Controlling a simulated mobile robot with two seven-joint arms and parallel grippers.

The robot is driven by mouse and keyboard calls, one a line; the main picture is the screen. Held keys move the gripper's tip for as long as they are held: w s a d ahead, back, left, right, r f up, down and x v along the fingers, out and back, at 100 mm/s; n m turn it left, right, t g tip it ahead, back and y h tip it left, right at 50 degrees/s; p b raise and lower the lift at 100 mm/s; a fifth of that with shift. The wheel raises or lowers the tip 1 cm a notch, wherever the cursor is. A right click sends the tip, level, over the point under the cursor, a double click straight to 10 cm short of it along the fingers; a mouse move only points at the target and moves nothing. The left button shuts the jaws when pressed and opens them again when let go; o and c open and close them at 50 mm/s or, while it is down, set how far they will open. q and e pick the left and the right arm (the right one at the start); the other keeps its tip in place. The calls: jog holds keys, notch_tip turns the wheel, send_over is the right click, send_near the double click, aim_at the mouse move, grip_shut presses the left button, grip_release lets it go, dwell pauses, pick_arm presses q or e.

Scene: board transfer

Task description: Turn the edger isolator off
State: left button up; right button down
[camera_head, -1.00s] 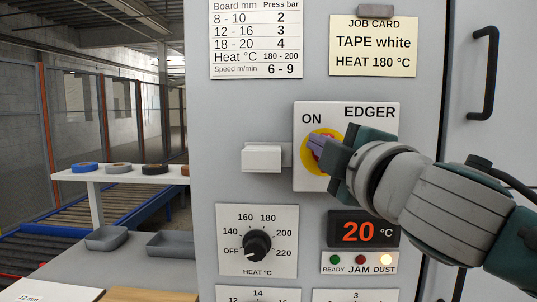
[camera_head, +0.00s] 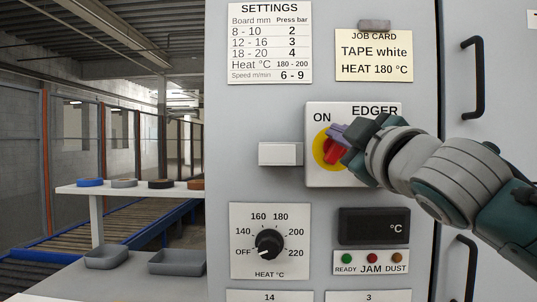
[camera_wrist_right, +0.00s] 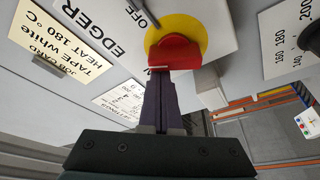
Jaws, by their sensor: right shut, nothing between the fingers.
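The edger isolator is a red rotary handle (camera_head: 334,153) on a yellow disc (camera_head: 319,151), on a white plate (camera_head: 353,179) marked ON and EDGER. My right gripper (camera_head: 338,133) is at the handle, with its purple fingers shut and nothing between them. It hides part of the handle and disc in the head view. In the right wrist view the red handle (camera_wrist_right: 178,52) lies just beyond the fingertips (camera_wrist_right: 161,82); I cannot tell whether they touch. The word OFF (camera_wrist_right: 148,18) shows on the plate there. My left gripper is not in view.
A white block (camera_head: 280,154) sticks out left of the isolator. The heat dial (camera_head: 269,243) is below it, pointing near OFF. The temperature display (camera_head: 374,227) shows no number, and the lamps (camera_head: 371,259) below look dim. A job card (camera_head: 374,57) hangs above.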

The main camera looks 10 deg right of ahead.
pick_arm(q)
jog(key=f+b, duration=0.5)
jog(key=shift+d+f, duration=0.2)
pick_arm(e)
jog(key=m+h, duration=0.1)
jog(key=m, duration=0.2)
jog(key=d+m+h, duration=0.1)
jog(key=m, duration=0.2)
jog(key=m+t+h, duration=0.1)
jog(key=m+h, duration=0.1)
jog(key=m, duration=0.1)
jog(key=shift+s+d+f+m, duration=0.2)
jog(key=shift+d+f+m, duration=0.05)
jog(key=shift+d+m, duration=0.15)
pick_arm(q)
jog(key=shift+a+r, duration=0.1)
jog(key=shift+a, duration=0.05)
pick_arm(e)
jog(key=shift+f, duration=0.1)
jog(key=shift+s, duration=0.1)
